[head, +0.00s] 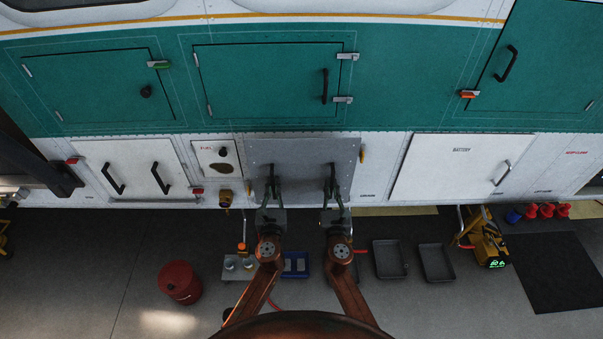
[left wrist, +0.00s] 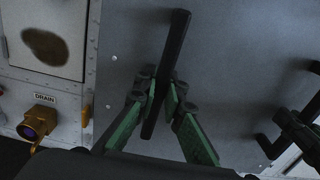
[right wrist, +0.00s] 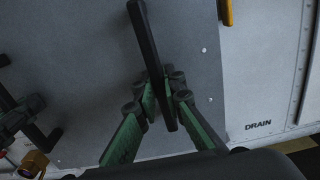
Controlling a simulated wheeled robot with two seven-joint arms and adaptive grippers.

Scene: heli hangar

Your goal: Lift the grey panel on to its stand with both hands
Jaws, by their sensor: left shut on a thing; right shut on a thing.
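The grey panel (head: 304,153) is upright against the white lower side of the helicopter, in the middle of the head view. It has two black upright handles. My left gripper (head: 271,186) is shut on the panel's left handle (left wrist: 170,70), its green fingers on both sides of the bar. My right gripper (head: 332,186) is shut on the right handle (right wrist: 148,50) in the same way. The panel fills much of the left wrist view (left wrist: 235,60) and the right wrist view (right wrist: 85,60). I cannot make out the stand for certain.
A red drum (head: 180,282) stands on the floor at left. Dark trays (head: 389,259), a blue tray (head: 296,265) and a yellow device (head: 486,238) lie along the floor below the helicopter. A white battery door (head: 448,168) is right of the panel. A drain fitting (left wrist: 38,122) is left of it.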

